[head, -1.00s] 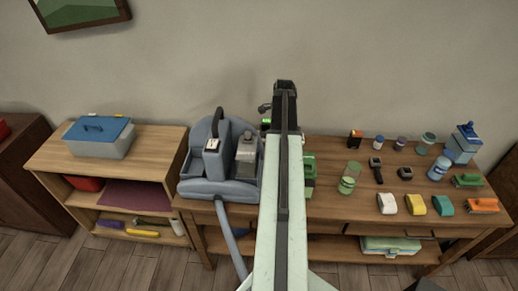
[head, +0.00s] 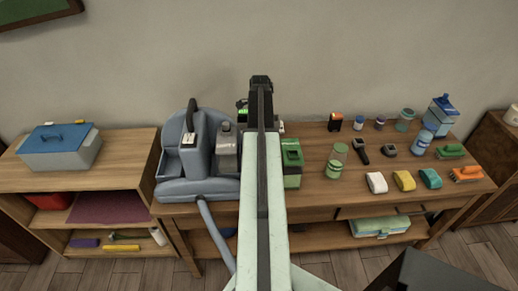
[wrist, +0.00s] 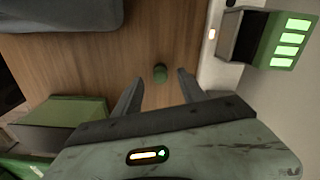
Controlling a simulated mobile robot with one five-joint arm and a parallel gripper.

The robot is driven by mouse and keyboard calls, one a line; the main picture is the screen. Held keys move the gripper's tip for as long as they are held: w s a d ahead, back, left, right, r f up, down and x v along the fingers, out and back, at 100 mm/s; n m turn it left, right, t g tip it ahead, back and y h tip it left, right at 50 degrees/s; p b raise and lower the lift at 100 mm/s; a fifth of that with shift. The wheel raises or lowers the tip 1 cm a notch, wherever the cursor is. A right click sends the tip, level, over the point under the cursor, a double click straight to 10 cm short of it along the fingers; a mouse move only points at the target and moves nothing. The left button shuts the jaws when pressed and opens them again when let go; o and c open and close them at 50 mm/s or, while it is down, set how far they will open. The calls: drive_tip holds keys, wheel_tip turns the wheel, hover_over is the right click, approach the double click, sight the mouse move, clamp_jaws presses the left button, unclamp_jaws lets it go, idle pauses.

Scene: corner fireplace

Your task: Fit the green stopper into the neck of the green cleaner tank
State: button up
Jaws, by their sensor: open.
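A green block with a grey face (wrist: 62,125) shows at lower left in the wrist view. I cannot make out a neck. My arm hides the stopper and gripper fingers in the head view.
A blue-grey machine (head: 180,188) with a hose stands left of my arm. A device with green lights (wrist: 290,42) stands near the wall. A clear green jar (head: 335,165), a blue container (head: 438,113) and several small items occupy the table's right side.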

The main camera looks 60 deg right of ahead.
wheel_tip(320, 180, down, 3)
drive_tip(key=shift+r+b, duration=0.1)
drive_tip(key=shift+b, duration=0.6)
drive_tip(key=shift+r, duration=0.2)
clamp_jaws()
drive_tip(key=shift+r+p, duration=0.5)
drive_tip(key=shift+p, duration=0.25)
wheel_tip(320, 180, up, 3)
drive_tip(key=p, duration=0.3)
drive_tip(key=shift+r, duration=0.15)
drive_tip(key=s+a, duration=0.3)
drive_tip(key=a, duration=0.1)
drive_tip(key=s+a, duration=0.3)
drive_tip(key=a, duration=0.1)
drive_tip(key=s+a+p, duration=0.1)
drive_tip(key=s+a, duration=0.2)
drive_tip(key=a, duration=0.2)
drive_tip(key=shift+s+r, duration=0.2)
drive_tip(key=shift+r, duration=0.15)
